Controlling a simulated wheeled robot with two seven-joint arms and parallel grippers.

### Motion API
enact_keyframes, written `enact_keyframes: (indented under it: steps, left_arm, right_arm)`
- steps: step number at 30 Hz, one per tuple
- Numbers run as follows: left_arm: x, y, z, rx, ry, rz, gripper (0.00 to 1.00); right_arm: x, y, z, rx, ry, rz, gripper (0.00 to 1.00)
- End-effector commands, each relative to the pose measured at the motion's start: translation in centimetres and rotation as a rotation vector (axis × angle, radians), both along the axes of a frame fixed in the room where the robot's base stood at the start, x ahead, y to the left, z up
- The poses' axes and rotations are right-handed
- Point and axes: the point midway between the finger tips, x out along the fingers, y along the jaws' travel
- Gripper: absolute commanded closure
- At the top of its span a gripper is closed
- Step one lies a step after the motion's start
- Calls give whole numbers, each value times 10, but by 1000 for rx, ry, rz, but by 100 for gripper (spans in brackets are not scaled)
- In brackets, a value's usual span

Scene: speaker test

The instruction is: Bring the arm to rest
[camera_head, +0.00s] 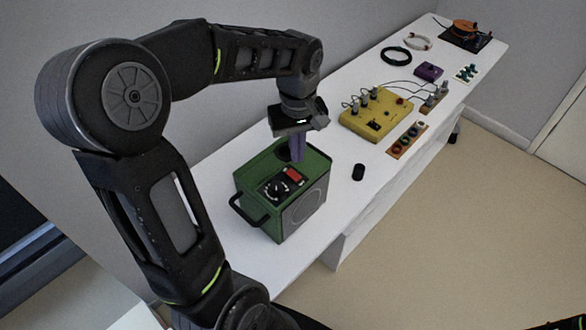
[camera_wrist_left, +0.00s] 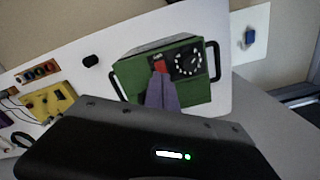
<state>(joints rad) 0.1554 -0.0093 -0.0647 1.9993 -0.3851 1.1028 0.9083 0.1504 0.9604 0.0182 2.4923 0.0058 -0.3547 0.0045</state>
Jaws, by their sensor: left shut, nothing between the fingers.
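My left arm comes in from the left in the head view. Its gripper (camera_head: 297,150) points down over the back part of a green box (camera_head: 312,172). The box has a black dial, a red switch and a dark side handle. The gripper's purple fingers are shut and hold nothing. In the left wrist view the shut gripper (camera_wrist_left: 161,95) overlaps the green box (camera_wrist_left: 127,77) and hides part of its front. I cannot tell whether the fingertips touch the box. My right gripper is not in view.
A white table (camera_head: 345,200) carries the box. A small black knob (camera_head: 358,172) lies right of it. Further back are a yellow box with knobs and wires (camera_head: 372,118), a tray of coloured rings (camera_head: 406,140), a purple block (camera_head: 428,72) and cable coils (camera_head: 396,56).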

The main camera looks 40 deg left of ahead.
Motion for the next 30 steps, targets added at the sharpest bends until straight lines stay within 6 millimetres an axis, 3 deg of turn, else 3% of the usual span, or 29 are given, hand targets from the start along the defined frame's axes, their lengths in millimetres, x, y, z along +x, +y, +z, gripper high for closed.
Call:
enact_keyframes:
  steps: [24,30]
  left_arm:
    - [0,0,6,0,0,-14,100]
    - [47,-10,3,-5,-207,-190,100]
  right_arm:
    - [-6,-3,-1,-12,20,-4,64]
    - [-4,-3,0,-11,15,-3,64]
